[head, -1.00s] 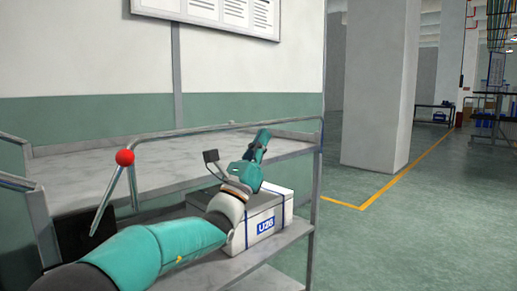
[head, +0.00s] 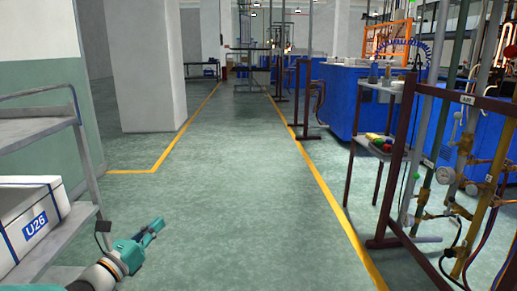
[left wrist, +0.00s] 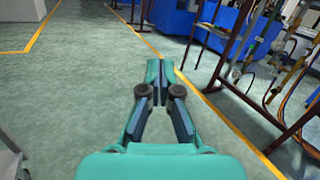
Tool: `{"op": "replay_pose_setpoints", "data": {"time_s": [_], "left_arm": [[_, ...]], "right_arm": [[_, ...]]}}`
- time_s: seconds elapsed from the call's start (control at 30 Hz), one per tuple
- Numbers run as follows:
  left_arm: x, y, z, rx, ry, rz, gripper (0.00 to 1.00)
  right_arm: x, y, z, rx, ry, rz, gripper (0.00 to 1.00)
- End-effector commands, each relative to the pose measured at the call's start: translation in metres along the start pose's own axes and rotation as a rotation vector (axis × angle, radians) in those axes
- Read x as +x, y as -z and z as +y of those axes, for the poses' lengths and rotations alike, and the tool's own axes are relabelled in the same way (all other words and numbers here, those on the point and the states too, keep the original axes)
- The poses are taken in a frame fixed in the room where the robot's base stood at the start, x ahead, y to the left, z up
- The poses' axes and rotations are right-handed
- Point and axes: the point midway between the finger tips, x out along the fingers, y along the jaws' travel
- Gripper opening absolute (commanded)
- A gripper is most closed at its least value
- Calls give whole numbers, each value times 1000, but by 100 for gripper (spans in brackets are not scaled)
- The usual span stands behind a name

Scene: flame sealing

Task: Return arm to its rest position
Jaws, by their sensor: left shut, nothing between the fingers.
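My left gripper (head: 153,232) shows at the lower left of the head view, just right of the shelf cart and over open floor. It is teal and shut with nothing held. In the left wrist view its two fingers (left wrist: 159,82) are closed together, pointing ahead over the green floor. My right gripper is out of view.
A grey cart (head: 85,150) with a white box (head: 35,215) marked U26 stands at the left. A pillar (head: 148,70) stands beyond. A brown pipe rack (head: 398,165) with valves and a blue machine (head: 345,95) are at the right. The middle aisle is clear.

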Motion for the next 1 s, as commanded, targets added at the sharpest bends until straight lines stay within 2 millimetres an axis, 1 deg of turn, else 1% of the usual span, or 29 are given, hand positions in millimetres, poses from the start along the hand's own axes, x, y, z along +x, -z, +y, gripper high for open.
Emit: {"op": "replay_pose_setpoints", "data": {"time_s": [0.03, 0.07, 0.1, 0.17, 0.2, 0.27, 0.3, 0.37, 0.4, 0.47, 0.5, 0.57, 0.6, 0.67, 0.7, 0.8, 0.9, 1.0], "left_arm": [[3, 37, -21, 5, 59, 88, 0], [2, 56, -33, 14, 95, 138, 0], [0, 83, -49, 28, 143, 203, 0], [-7, 121, -73, 54, 222, 301, 0], [-14, 147, -90, 73, 278, 366, 0], [-29, 183, -114, 108, 365, 462, 0], [-42, 206, -130, 136, 427, 523, 0], [-64, 240, -154, 183, 527, 612, 0], [-81, 261, -168, 218, 598, 670, 0], [-110, 291, -189, 280, 712, 752, 0], [-131, 309, -201, 328, 794, 802, 0], [-166, 335, -217, 409, 927, 869, 0], [-192, 350, -226, 474, 1026, 907, 0], [-231, 371, -236, 588, 1187, 947, 0], [-257, 383, -240, 675, 1300, 959, 0], [-307, 404, -241, 905, 1551, 923, 0], [-333, 416, -235, 1125, 1727, 823, 0], [-341, 422, -229, 1322, 1831, 699, 0]], "right_arm": [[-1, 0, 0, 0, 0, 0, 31], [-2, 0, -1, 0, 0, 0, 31], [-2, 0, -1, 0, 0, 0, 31], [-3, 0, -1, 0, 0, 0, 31], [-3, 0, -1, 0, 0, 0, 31], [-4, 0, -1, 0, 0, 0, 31], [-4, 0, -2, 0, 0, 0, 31], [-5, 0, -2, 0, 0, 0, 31], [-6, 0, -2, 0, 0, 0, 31], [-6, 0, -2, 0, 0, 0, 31], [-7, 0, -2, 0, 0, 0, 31], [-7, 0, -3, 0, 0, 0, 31], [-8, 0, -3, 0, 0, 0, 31], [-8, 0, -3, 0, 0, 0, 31], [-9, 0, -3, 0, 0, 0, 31], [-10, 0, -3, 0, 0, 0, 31], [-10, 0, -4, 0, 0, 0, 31], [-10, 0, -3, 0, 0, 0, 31]]}}
